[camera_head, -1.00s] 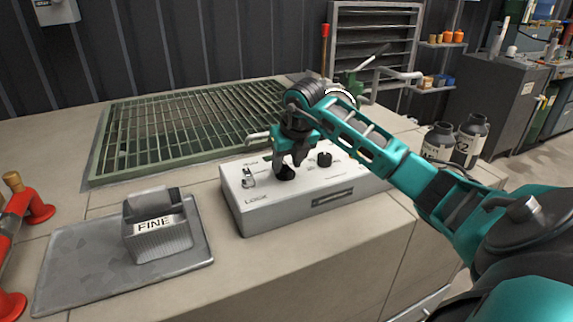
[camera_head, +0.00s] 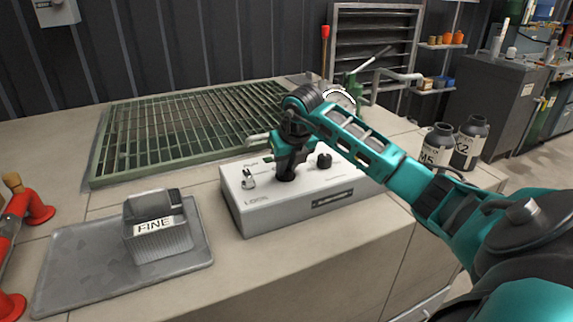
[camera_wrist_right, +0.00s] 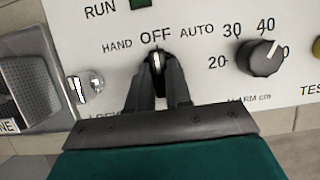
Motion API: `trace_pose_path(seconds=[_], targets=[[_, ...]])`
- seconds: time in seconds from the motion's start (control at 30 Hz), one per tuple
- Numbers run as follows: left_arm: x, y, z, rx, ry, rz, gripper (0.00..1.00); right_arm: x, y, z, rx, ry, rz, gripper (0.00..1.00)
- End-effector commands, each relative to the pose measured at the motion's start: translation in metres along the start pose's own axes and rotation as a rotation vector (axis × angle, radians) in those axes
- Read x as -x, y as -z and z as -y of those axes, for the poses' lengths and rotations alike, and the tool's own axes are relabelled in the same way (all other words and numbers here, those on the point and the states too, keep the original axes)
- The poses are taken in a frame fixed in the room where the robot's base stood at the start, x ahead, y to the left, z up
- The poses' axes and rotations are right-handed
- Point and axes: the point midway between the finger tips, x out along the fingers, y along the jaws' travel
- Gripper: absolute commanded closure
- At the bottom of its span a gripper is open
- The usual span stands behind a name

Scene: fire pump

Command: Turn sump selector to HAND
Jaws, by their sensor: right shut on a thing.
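The white control box (camera_head: 270,213) stands on the bench in the head view. The sump selector (camera_wrist_right: 157,60) is a black knob with a pale pointer line; its pointer is at OFF, between HAND on its left and AUTO on its right. My right gripper (camera_wrist_right: 158,75) is shut on the selector, one finger on each side. In the head view the right gripper (camera_head: 288,175) comes down onto the box and covers most of the knob. My left gripper is not in view.
A second black knob (camera_wrist_right: 260,57) with numbers sits right of the selector. A metal key lock (camera_head: 248,180) is at the box's left. A bin marked FINE (camera_head: 158,232) stands on a grey mat. A green grating (camera_head: 190,130) lies behind.

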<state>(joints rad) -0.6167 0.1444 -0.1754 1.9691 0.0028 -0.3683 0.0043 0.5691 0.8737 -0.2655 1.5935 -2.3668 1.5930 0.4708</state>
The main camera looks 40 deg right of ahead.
Motion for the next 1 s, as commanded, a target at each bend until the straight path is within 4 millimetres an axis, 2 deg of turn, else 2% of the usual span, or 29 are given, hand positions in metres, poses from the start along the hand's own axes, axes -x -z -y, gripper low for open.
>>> trace_pose_path(seconds=[0.47,1.0], targets=[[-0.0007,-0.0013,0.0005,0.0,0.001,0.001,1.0,-0.0011,0.001,0.0022,0.092,-0.034,-0.005,1.0],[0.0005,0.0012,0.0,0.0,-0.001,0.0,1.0,-0.0012,-0.0002,0.0045,0.527,-0.218,-0.006,1.0]])
